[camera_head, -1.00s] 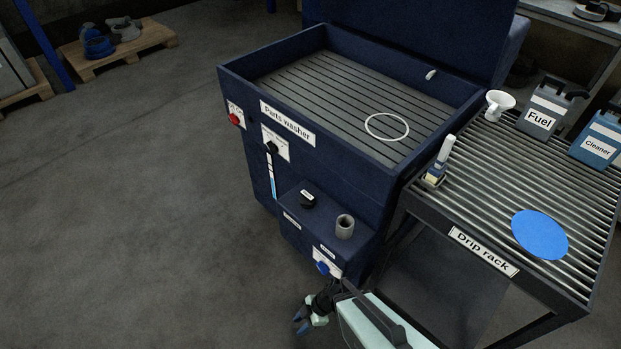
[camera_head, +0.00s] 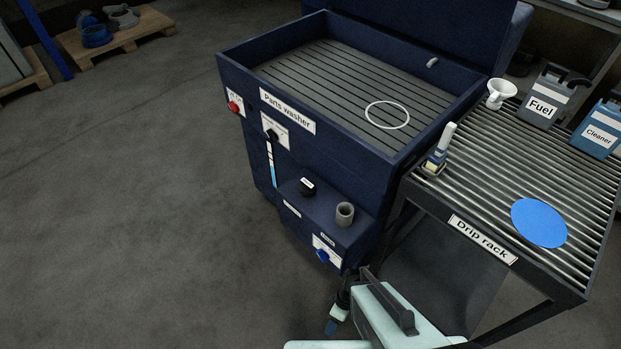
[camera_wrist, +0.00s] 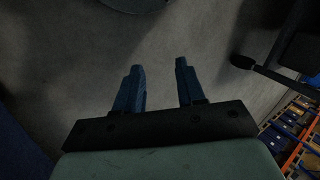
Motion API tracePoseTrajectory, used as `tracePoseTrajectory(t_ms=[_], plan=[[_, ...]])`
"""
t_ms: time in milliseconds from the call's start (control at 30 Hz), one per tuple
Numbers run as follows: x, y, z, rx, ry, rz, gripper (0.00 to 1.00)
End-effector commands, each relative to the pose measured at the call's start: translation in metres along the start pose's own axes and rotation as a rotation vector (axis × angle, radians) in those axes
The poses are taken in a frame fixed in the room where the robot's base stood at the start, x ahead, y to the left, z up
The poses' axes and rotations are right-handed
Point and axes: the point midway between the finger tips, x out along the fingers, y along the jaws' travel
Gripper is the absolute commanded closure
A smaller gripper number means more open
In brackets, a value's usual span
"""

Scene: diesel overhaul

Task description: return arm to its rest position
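My gripper (camera_wrist: 159,80) shows in the wrist view with its two blue fingers apart and nothing between them. Behind the fingers is only grey floor. In the head view my gripper (camera_head: 331,326) is low in the picture, below the parts washer's front corner, and is partly hidden by my pale green arm. It is clear of the parts washer (camera_head: 330,170) and left of the drip rack (camera_head: 480,240). It touches nothing that I can see.
On the drip rack are a blue disc (camera_head: 539,223), a brush (camera_head: 440,148), a white funnel (camera_head: 500,93), a fuel can (camera_head: 543,100) and a cleaner can (camera_head: 599,130). A pallet (camera_head: 125,38) lies at the far left. The floor (camera_head: 130,220) between is clear.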

Motion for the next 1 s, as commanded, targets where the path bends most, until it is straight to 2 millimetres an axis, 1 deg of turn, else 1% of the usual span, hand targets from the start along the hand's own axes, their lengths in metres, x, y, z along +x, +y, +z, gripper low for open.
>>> tracePoseTrajectory(t_ms=[100, 400, 600, 700, 800, 1000], plan=[[-0.004, 0.001, 0.019, 0.208, -0.059, 0.004, 0.61], [-0.016, 0.004, 0.065, 0.738, -0.206, 0.07, 0.61], [-0.024, 0.005, 0.089, 1.008, -0.272, 0.136, 0.61], [-0.026, 0.006, 0.096, 1.088, -0.289, 0.16, 0.61], [-0.027, 0.006, 0.099, 1.131, -0.298, 0.174, 0.61], [-0.028, 0.006, 0.1, 1.146, -0.301, 0.179, 0.61]])
